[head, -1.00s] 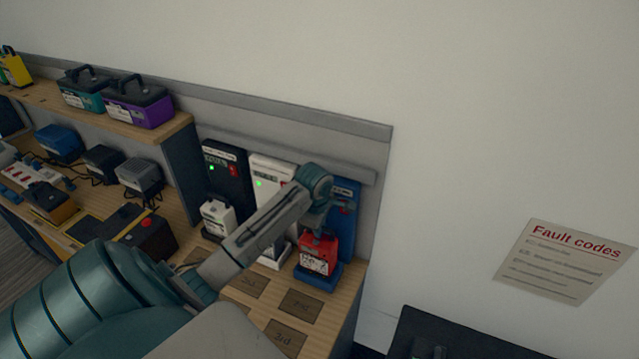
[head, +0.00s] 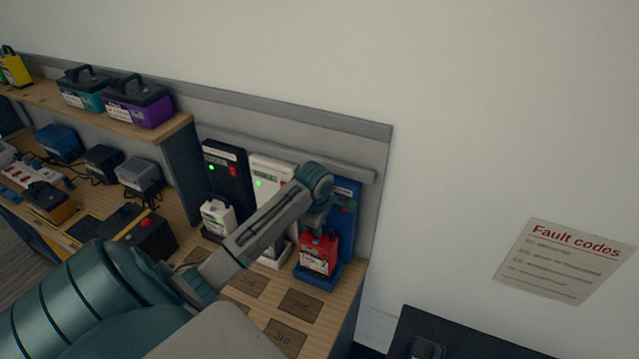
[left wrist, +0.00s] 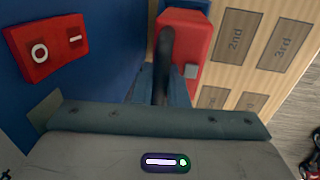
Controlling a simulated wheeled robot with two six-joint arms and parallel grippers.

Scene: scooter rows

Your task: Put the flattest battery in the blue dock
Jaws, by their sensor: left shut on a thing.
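A red battery (head: 319,255) stands upright at the blue dock (head: 318,279), on or just over its base; I cannot tell whether it is fully seated. My left gripper (head: 322,228) is shut on its handle from above. In the left wrist view the red battery (left wrist: 188,45) and its black handle (left wrist: 165,55) show between my fingers (left wrist: 160,85), beside the blue dock's panel (left wrist: 90,20) with its red switch (left wrist: 45,45). My right gripper is not in view.
A black dock (head: 228,170) holding a white battery (head: 218,217) and a white dock (head: 270,175) stand left of the blue one, both with green lights. Marked places (head: 285,339) lie on the bench in front. Other batteries (head: 140,100) stand on the shelf.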

